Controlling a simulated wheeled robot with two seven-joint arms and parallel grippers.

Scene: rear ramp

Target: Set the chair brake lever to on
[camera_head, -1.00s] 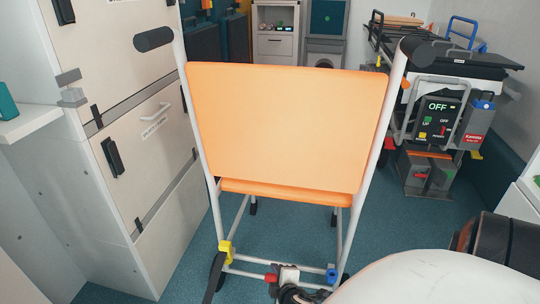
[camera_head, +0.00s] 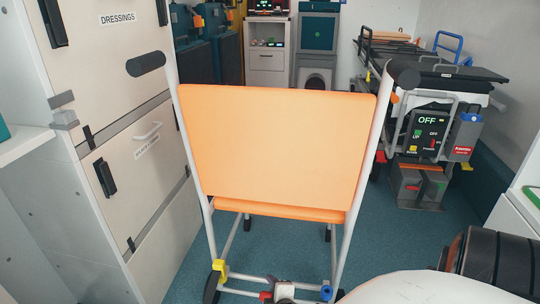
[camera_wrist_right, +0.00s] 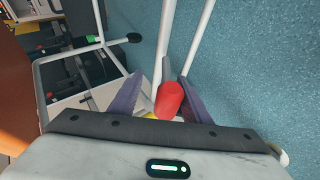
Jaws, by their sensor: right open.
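The chair (camera_head: 275,140) has an orange back and seat on a white tube frame and stands upright with its back to me. A red grip (camera_head: 266,296), which looks like the brake lever's end, sits low on the chair's rear. My right gripper (camera_head: 284,291) is right beside it, partly cut off by the bottom edge. In the right wrist view the red grip (camera_wrist_right: 169,100) shows between the two spread purple fingers of my right gripper (camera_wrist_right: 160,97). I cannot tell whether the fingers touch it, nor the lever's setting. My left gripper is out of view.
A yellow part (camera_head: 219,270) and a blue knob (camera_head: 326,292) sit low on the chair frame. Pale cabinets (camera_head: 120,150) stand close on the left. A stretcher with a control box (camera_head: 428,130) stands at the right back. Blue floor (camera_head: 270,240) is clear around the chair.

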